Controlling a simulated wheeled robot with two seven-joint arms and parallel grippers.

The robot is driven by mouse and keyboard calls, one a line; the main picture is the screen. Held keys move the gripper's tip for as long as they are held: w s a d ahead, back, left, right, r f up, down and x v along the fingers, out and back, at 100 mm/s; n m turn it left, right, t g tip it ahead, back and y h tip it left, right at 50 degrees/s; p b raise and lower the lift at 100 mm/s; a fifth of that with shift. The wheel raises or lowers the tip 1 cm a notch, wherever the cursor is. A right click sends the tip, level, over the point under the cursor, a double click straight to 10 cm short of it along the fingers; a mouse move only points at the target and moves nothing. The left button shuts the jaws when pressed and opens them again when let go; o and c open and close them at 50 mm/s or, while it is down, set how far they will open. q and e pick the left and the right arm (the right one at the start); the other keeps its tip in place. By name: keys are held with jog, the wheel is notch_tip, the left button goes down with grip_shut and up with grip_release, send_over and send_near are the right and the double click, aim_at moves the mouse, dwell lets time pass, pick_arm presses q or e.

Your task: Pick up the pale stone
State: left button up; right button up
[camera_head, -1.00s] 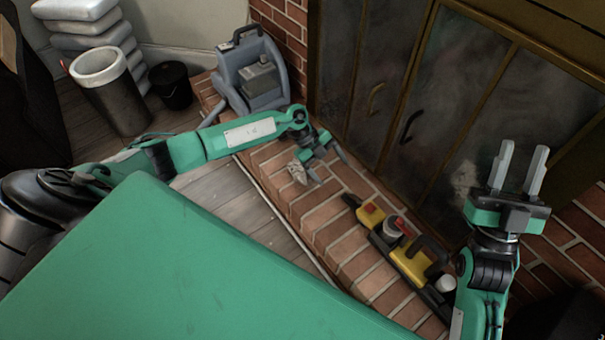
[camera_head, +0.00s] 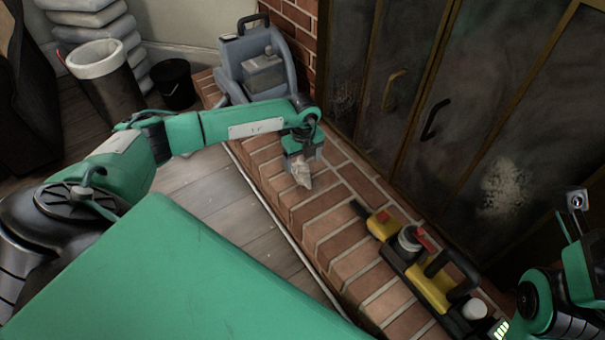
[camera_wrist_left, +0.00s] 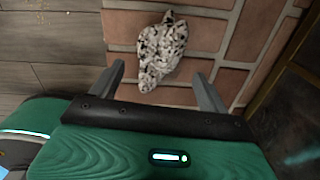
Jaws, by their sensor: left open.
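The pale stone (camera_head: 301,172) lies on the brick hearth, just in front of my left gripper (camera_head: 304,156). In the left wrist view it is a whitish, dark-speckled, irregular lump (camera_wrist_left: 161,50) on the bricks. There my open left gripper (camera_wrist_left: 162,84) has one finger on each side below the stone. The stone's lower end reaches toward the gap between the fingertips, and no finger is seen touching it. My right gripper (camera_head: 575,215) is at the right edge of the head view, seen side-on and partly cut off, so its jaws are unclear.
A yellow and black tool carrier (camera_head: 430,285) with small items sits on the hearth (camera_head: 335,220) to the right. A grey-blue machine (camera_head: 262,68) stands at the hearth's far end. Glass fireplace doors (camera_head: 400,110) rise behind. Wooden floor (camera_head: 215,200) lies clear in front.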

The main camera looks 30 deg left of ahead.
aim_at(302, 169)
pick_arm(q)
jog(key=shift+s+f+b, duration=0.1)
jog(key=shift+f+b, duration=1.85)
jog(key=shift+f, duration=1.35)
jog(key=c, duration=1.4)
